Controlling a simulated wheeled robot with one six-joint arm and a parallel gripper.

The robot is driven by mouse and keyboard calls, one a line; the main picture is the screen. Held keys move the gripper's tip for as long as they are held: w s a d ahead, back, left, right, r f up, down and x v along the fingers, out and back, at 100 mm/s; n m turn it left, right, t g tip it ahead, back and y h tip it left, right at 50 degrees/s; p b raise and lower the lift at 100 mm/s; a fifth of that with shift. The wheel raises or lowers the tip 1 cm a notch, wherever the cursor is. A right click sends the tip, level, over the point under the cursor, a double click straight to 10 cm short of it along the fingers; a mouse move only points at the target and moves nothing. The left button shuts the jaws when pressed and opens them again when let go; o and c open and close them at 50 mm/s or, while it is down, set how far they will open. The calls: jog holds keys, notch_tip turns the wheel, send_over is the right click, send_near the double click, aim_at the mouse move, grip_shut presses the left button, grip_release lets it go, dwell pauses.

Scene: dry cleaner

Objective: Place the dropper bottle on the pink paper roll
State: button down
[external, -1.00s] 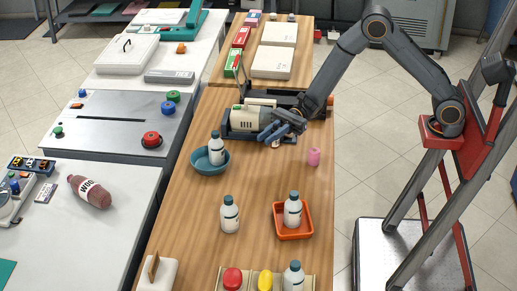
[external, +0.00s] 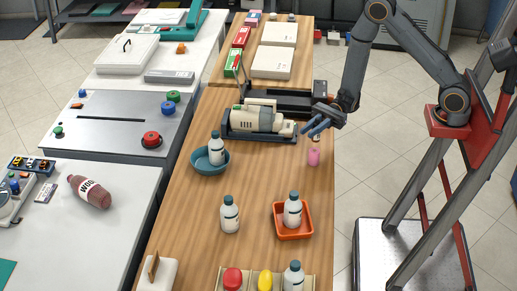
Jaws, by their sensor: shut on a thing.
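The pink paper roll (external: 313,158) stands upright on the wooden table near its right edge. My gripper (external: 318,130) is just above and slightly beyond the roll in the picture. It is shut on a small, pale thing (external: 316,138), which I take to be the dropper bottle. Most of it is hidden by the fingers, and only a little shows below them, close over the roll's top. I cannot tell whether it touches the roll.
A cream machine in a dark tray (external: 232,136) lies left of my gripper. White bottles stand in a teal bowl (external: 194,165), on the bare table (external: 229,217) and in an orange tray (external: 279,229). The table around the roll is clear.

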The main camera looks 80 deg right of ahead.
aim_at(313, 138)
jog(key=shift+f+p, duration=0.3)
jog(key=shift+f, duration=1.9)
jog(key=shift+f, duration=0.1)
jog(key=c, duration=1.6)
grip_release()
jog(key=shift+c, duration=0.2)
